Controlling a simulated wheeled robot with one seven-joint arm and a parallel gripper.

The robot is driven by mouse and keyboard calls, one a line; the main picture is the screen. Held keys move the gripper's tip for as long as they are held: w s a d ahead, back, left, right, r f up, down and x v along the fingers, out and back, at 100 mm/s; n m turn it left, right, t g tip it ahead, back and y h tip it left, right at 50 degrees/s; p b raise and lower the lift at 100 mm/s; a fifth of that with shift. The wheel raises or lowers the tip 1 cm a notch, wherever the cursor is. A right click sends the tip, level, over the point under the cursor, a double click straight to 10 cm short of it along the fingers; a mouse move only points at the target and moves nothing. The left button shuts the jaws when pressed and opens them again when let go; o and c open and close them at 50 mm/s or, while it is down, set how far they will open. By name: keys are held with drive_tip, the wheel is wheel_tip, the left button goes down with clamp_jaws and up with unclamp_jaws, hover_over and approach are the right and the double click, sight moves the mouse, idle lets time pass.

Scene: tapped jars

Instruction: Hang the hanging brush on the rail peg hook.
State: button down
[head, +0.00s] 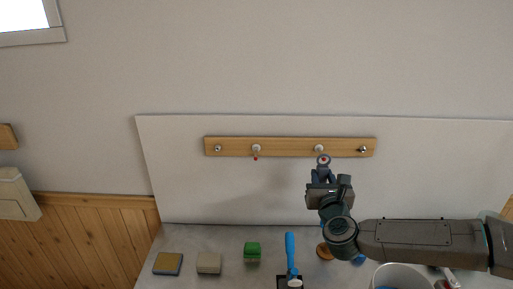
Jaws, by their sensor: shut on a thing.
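A wooden rail (287,147) is fixed along the white back panel and carries several small pegs. My gripper (322,178) is raised in front of the panel, just below the rail's right half. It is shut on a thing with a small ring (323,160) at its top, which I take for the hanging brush. The ring shows just below a white peg (319,148); I cannot tell whether they touch. The rest of the held brush is mostly hidden by my gripper and arm. Another white peg (256,148), with a small red part below it, is further left.
On the grey counter are a yellow-topped sponge (168,263), a beige block (209,262), a green block (252,251) and an upright blue-handled tool (290,250). A brown round thing (324,251) and a white bucket (400,276) are near my arm. The panel left of my gripper is clear.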

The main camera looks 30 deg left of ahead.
drive_tip(key=shift+s+d, duration=0.15)
drive_tip(key=shift+s, duration=0.05)
drive_tip(key=v, duration=0.6)
drive_tip(key=shift+r, duration=0.2)
idle(0.3)
drive_tip(key=shift+d, duration=0.15)
